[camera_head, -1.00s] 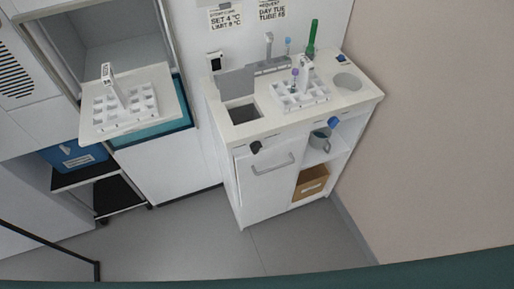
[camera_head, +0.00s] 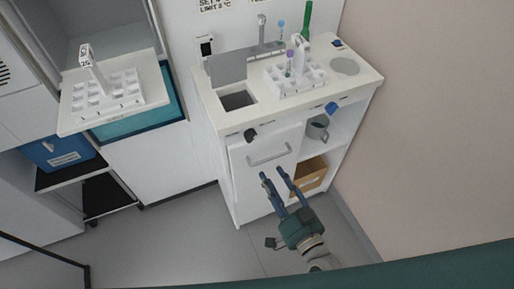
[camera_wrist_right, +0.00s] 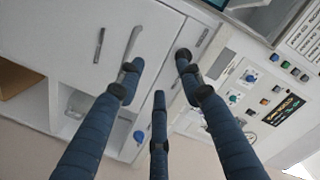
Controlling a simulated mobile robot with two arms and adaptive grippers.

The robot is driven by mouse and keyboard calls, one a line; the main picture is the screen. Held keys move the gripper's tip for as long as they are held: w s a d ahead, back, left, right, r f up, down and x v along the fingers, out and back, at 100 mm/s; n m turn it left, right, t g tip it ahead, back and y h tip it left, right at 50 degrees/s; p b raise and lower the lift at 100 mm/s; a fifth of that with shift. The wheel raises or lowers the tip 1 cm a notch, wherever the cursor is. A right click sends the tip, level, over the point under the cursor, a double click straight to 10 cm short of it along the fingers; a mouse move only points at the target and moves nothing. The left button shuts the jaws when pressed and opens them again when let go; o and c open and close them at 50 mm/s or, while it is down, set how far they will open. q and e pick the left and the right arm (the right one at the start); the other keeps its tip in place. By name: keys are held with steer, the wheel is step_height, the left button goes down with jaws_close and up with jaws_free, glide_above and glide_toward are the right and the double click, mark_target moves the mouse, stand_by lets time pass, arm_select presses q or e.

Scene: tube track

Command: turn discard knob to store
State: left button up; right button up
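A white counter unit (camera_head: 215,120) carries two knobs on its front edge. A black knob (camera_head: 250,134) is at the left, below the open bin hole, and a blue knob (camera_head: 331,108) is at the right. Their labels are too small to read, so I cannot tell which is the discard knob. My right gripper (camera_head: 273,173) is open and empty, in front of and below the door handle (camera_head: 269,154). My left gripper is not in view.
A white tube rack (camera_head: 312,76) stands on the counter. Another rack (camera_head: 105,92) sits on a pulled-out shelf at left. A cup (camera_head: 317,127) and a brown box (camera_head: 311,175) are in the unit's open shelves. The floor in front is clear.

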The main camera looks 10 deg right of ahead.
steer(key=t, duration=0.1)
glide_toward(251, 136)
steer(key=shift+m, duration=0.4)
steer(key=x, duration=0.2)
steer(key=p+x, duration=0.1)
steer(key=x, duration=0.2)
steer(key=f+x, duration=0.1)
steer(key=x, duration=0.1)
steer(key=shift+w+d, duration=0.25)
steer(key=shift+d, duration=0.1)
jaws_close()
